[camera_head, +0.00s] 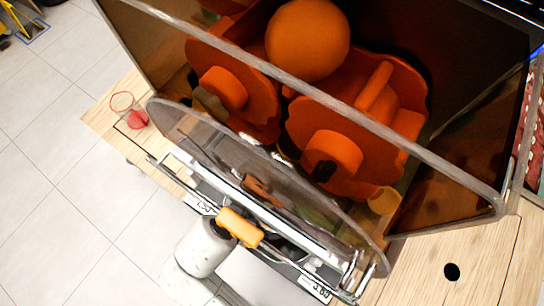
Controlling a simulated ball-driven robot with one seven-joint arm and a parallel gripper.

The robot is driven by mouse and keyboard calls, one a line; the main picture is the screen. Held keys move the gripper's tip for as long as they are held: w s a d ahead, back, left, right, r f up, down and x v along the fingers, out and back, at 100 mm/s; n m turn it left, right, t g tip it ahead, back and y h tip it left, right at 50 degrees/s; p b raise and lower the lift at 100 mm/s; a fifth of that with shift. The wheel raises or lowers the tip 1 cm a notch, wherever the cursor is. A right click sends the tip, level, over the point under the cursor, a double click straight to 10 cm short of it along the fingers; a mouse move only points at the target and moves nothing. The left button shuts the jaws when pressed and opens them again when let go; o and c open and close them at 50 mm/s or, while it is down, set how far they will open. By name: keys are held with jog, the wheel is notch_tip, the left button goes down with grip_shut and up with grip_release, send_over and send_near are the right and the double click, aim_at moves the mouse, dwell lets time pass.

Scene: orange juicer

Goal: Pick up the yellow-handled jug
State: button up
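The jug's yellow-orange handle (240,228) sticks out at the front of the juicer, below the clear curved guard. The jug's body is mostly hidden behind the guard and the metal rail, so I cannot make out its full shape. A white rounded part of my arm (203,247) is right beside the handle, at its lower left. My gripper's fingers cannot be made out clearly there. I cannot tell whether they touch the handle or are around it.
The juicer (335,150) holds large orange drums and an orange (307,39) behind clear panels. A glass with red contents (131,112) stands on the wooden counter's left end. Price tags line the counter front. A round hole (452,271) is at right. Tiled floor lies open at left.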

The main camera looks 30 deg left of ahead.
jog(key=shift+w+f, duration=0.1)
jog(key=shift+f, duration=0.2)
jog(key=shift+c, duration=0.3)
grip_shut()
jog(key=shift+r, duration=0.2)
